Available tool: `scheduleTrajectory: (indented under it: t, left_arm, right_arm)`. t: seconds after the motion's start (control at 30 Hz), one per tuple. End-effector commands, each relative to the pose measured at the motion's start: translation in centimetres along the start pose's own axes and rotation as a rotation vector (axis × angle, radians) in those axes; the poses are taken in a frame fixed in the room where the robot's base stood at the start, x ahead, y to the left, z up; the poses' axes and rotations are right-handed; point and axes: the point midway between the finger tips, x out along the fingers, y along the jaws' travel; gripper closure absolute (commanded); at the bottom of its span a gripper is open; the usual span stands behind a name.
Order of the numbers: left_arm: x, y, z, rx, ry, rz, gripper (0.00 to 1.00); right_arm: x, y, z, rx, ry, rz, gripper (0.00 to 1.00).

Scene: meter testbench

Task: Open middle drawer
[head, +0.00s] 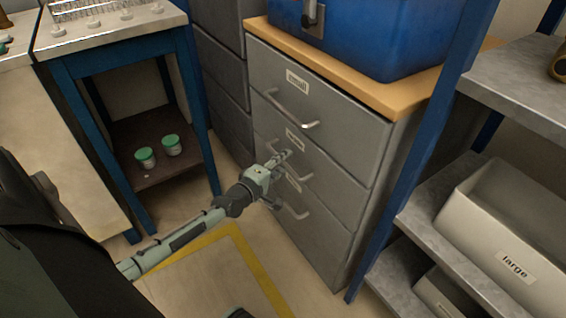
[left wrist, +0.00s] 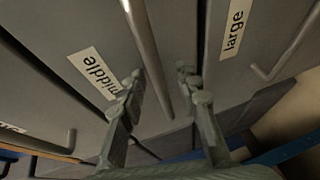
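The grey drawer cabinet (head: 345,130) has three drawers in its front, all closed flush. The middle drawer (head: 335,182) has a label (left wrist: 95,72) reading "middle" in the left wrist view. Its bar handle (head: 302,177) is partly hidden by my gripper in the head view. My left gripper (head: 279,160) is at this handle. In the left wrist view the handle bar (left wrist: 147,50) runs between the two parted fingers (left wrist: 160,84), with gaps at both sides.
The top drawer handle (head: 293,110) is just above my gripper and the bottom drawer handle (head: 292,210) just below. A blue box (head: 365,40) stands on the cabinet. A shelf rack (head: 430,190) is at the right. Open floor (head: 215,275) lies before the cabinet.

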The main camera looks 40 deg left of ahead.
Motion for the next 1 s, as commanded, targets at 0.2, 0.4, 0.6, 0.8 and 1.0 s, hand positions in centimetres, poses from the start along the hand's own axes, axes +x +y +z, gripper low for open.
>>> scheduleTrajectory:
  t: [0.2, 0.4, 0.6, 0.8, 1.0]
  left_arm:
    - [-0.02, -0.01, 0.02, 0.000, 0.000, 0.000, 0.74]
    - [-0.03, -0.01, 0.02, 0.000, 0.000, 0.000, 0.99]
    - [-0.04, -0.01, 0.02, 0.000, 0.000, 0.000, 1.00]
    - [-0.05, -0.01, 0.02, 0.000, 0.000, 0.000, 1.00]
    - [-0.72, -0.20, -0.27, 0.002, 0.000, -0.002, 1.00]
  right_arm:
    - [0.00, 0.08, 0.05, -0.001, -0.002, 0.002, 0.60]
    - [0.08, 0.19, 0.07, -0.003, -0.002, 0.004, 0.60]
    - [0.14, 0.24, 0.10, -0.005, -0.002, 0.005, 0.60]
    - [0.15, 0.22, 0.09, -0.005, -0.002, 0.004, 0.60]
    - [0.12, 0.20, 0.08, -0.005, -0.001, 0.004, 0.60]
